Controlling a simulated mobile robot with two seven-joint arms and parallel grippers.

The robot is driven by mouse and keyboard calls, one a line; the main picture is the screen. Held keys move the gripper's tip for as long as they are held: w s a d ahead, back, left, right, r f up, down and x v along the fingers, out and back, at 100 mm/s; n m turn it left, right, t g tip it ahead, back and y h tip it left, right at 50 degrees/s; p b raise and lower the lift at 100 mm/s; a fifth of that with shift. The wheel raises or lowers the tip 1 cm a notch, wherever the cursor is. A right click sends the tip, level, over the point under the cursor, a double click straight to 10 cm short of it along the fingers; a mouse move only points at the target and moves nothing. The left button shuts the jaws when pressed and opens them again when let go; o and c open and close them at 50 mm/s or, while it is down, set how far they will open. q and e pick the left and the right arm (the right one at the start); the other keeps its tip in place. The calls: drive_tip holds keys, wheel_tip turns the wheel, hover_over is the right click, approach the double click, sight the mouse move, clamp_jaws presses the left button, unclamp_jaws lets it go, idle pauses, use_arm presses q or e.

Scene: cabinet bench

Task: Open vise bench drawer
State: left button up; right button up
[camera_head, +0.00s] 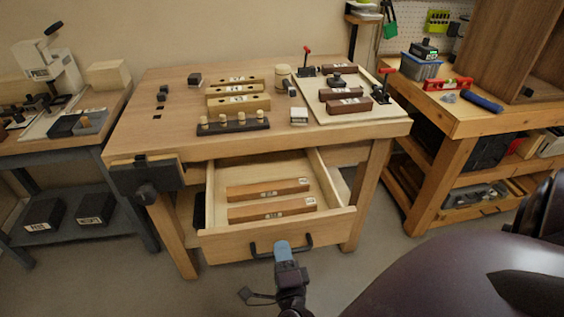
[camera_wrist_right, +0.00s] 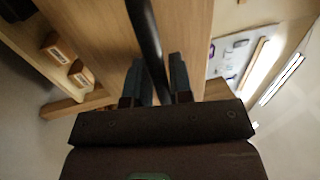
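The vise bench drawer (camera_head: 222,245) is pulled out from under the bench (camera_head: 150,135). Its dark bar handle (camera_head: 262,254) is on the drawer front. My right gripper (camera_head: 283,246) is at the middle of this handle. In the right wrist view the handle (camera_wrist_right: 146,35) runs between the two fingers of my right gripper (camera_wrist_right: 158,80), with little gap on either side, so the fingers look shut on it. The fingers hide part of the handle. The dark vise (camera_head: 147,176) is on the bench's left front. My left gripper is not in view.
Two brown labelled blocks (camera_head: 270,207) lie in the drawer. Wooden blocks, a peg rack (camera_head: 233,125) and red-handled clamps stand on the bench top. Another workbench (camera_head: 460,125) stands at right, a grey table (camera_head: 60,155) at left. The floor before the drawer is clear apart from my arm.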

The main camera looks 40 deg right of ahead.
drive_tip(key=shift+o, duration=1.4)
drive_tip(key=v, duration=1)
drive_tip(key=shift+s+a, duration=0.25)
drive_tip(key=shift+s, duration=0.1)
